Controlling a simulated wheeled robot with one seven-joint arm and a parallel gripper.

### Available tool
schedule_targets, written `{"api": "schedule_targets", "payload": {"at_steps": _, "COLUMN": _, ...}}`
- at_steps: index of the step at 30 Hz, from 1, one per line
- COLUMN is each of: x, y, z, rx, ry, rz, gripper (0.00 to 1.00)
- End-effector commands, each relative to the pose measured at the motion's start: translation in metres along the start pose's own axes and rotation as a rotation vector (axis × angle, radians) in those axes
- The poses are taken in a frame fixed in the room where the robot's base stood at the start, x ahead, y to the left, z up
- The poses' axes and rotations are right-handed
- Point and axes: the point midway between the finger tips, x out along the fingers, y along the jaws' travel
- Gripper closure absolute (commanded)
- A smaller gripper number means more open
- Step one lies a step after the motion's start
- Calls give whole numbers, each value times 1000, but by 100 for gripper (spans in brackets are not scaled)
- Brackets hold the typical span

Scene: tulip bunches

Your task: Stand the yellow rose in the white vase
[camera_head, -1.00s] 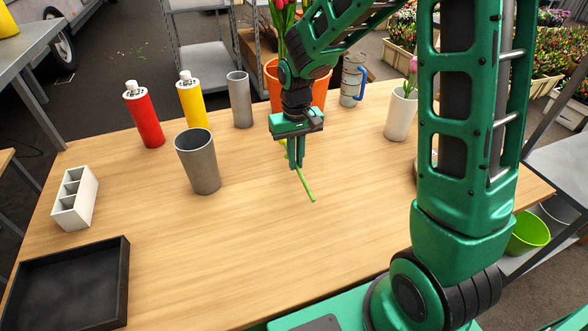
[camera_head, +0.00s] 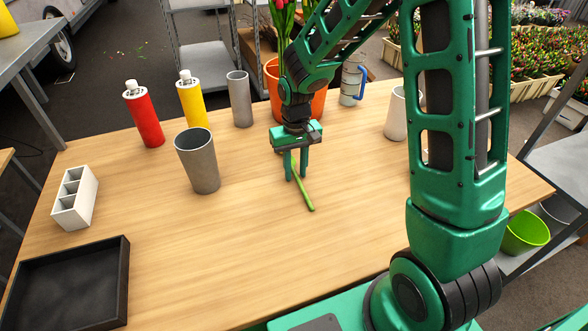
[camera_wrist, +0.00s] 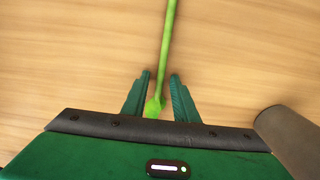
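The rose's green stem (camera_head: 302,186) lies on the wooden table, its cut end toward me. In the wrist view the stem (camera_wrist: 167,45) runs down between the fingers to a green swelling; no yellow bloom shows, and that end is hidden under my gripper. My gripper (camera_head: 296,177) points down over the stem, open, one finger on each side. The wrist view also shows the gripper's fingers (camera_wrist: 160,76) apart, with gaps beside the stem. The white vase (camera_head: 396,117) stands upright at the right back, partly hidden by my arm.
An orange pot (camera_head: 273,92) and a mug (camera_head: 350,82) stand at the back. The front middle is clear.

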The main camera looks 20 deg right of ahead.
Motion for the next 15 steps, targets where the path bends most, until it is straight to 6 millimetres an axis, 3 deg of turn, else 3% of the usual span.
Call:
{"api": "schedule_targets", "payload": {"at_steps": 7, "x": -15, "y": 0, "z": -1, "rx": 0, "ry": 3, "rz": 0, "gripper": 74}}
{"api": "schedule_targets", "payload": {"at_steps": 15, "x": -67, "y": -1, "z": -1, "rx": -1, "ry": 5, "rz": 0, "gripper": 74}}
